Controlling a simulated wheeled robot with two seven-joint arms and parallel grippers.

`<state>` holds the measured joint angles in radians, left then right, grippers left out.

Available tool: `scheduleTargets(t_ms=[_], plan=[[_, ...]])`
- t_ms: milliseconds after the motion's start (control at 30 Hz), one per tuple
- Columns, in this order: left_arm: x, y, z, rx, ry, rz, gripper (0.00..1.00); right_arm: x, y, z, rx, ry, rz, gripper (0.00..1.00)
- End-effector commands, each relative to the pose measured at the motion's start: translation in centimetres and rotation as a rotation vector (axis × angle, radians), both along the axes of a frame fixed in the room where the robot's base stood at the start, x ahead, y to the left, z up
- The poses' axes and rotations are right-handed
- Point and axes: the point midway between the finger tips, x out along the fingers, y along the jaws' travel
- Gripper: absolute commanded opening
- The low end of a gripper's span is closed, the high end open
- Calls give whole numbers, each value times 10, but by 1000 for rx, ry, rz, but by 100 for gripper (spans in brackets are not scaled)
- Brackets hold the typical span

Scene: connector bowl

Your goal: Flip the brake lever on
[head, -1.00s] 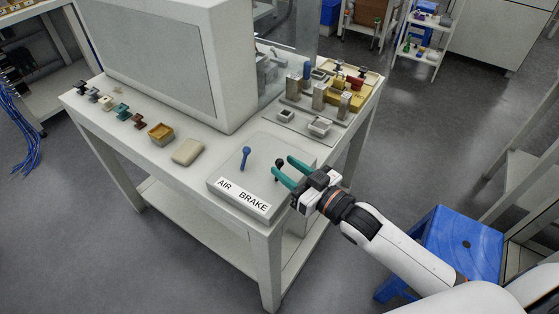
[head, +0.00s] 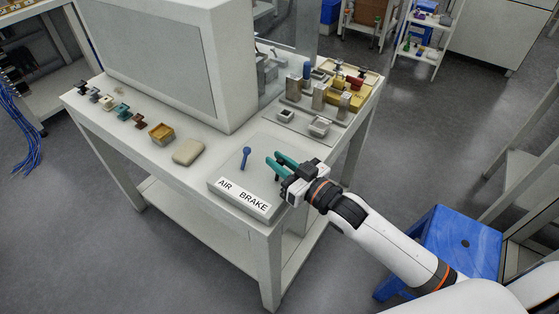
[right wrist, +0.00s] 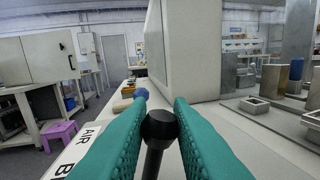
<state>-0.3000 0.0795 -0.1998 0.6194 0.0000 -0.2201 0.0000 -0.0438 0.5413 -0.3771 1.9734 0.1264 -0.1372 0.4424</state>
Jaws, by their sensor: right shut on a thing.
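The black brake lever (right wrist: 158,128) stands between the teal fingers of my right gripper in the right wrist view, its round knob at the fingertips. In the head view my right gripper (head: 276,160) is over the right side of the grey panel box (head: 228,183), and its fingers mostly hide the lever. The right gripper is shut on the brake lever. The blue air lever (head: 245,157) stands to the left on the same box, apart from the gripper. A white label (head: 243,196) on the box front reads AIR BRAKE. My left gripper is not in view.
A large grey-white machine housing (head: 165,60) stands behind the panel. Connector parts and metal blocks (head: 319,96) sit at the table's right. A blue stool (head: 462,240) stands at right.

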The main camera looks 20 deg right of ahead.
Motion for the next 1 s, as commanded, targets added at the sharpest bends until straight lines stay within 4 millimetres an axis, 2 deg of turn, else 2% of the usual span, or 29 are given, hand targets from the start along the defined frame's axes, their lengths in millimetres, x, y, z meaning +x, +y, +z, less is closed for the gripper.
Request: scheduleTargets(t_ms=[33, 100, 233, 633, 667, 767, 1000], plan=[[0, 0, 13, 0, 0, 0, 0, 1, -2, 5, 23, 23, -1, 0], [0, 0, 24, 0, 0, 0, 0, 3, -4, 6, 68, 58, -3, 0], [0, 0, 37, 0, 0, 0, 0, 7, -8, 1, 151, 123, -1, 0], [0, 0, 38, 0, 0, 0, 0, 8, -11, -5, 201, 156, -2, 0], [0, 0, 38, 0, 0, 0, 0, 8, -11, -5, 201, 156, -2, 24], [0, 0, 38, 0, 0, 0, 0, 8, -11, -5, 200, 156, -2, 39], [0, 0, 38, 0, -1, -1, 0, 8, -11, -5, 200, 157, -2, 39]])
